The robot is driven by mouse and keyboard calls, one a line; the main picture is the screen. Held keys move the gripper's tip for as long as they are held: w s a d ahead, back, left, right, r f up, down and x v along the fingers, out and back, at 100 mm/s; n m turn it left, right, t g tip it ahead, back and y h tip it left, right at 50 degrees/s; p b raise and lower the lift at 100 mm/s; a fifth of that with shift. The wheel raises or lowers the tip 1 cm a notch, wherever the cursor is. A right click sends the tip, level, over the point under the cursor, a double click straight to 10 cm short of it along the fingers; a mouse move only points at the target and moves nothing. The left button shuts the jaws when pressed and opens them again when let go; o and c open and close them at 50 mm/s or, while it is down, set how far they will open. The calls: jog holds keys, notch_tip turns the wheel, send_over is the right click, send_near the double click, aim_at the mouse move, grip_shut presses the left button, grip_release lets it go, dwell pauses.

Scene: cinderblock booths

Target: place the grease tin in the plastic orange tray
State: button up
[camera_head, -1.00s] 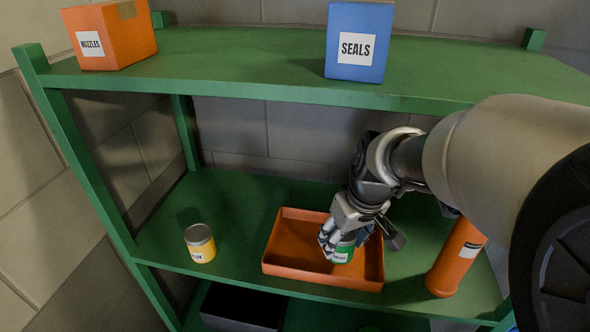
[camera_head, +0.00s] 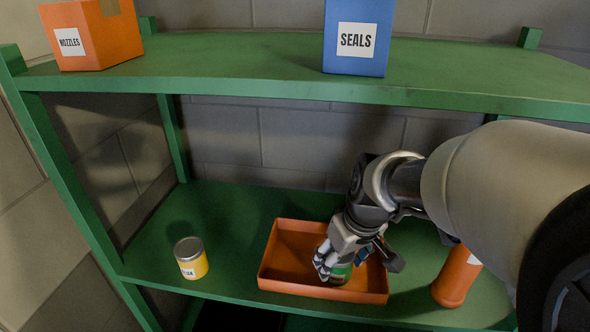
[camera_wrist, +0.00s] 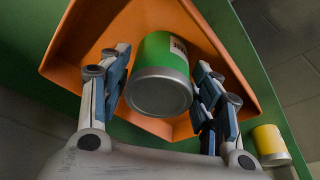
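The green tin with a white label (camera_head: 341,272), taken as the grease tin, is inside the orange tray (camera_head: 275,281) on the lower shelf, right of its middle. The label is too small to read surely. In the wrist view the tin (camera_wrist: 160,88) has its grey end toward the camera, with the tray wall (camera_wrist: 82,42) around it. My gripper (camera_head: 334,264) reaches down into the tray. Its fingers (camera_wrist: 162,75) stand on both sides of the tin, with narrow gaps seeming to show beside it. The tin's underside is hidden.
A yellow tin (camera_head: 191,259) stands left of the tray. An orange cylinder (camera_head: 456,277) stands to its right, partly behind my arm. The upper shelf (camera_head: 230,68) holds an orange nozzles box (camera_head: 90,35) and a blue seals box (camera_head: 356,40). Open shelf lies between yellow tin and tray.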

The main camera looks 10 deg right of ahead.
jog(key=shift+o, duration=1)
jog(key=shift+r, duration=0.6)
jog(key=v, duration=0.1)
jog(key=p+v, duration=0.1)
jog(key=v, duration=0.3)
jog(key=shift+s+d+f+p, duration=0.15)
jog(key=shift+s+p, duration=0.15)
jog(key=s+d, duration=0.3)
jog(key=s, duration=0.8)
jog(key=s+a+r+m+t, duration=0.1)
jog(key=s+a+r+m, duration=0.1)
jog(key=s+a+m, duration=0.1)
jog(key=shift+s+a+t+h, duration=0.35)
jog(key=shift+s+a, duration=0.45)
jog(key=shift+a, duration=0.4)
jog(key=shift+f, duration=0.1)
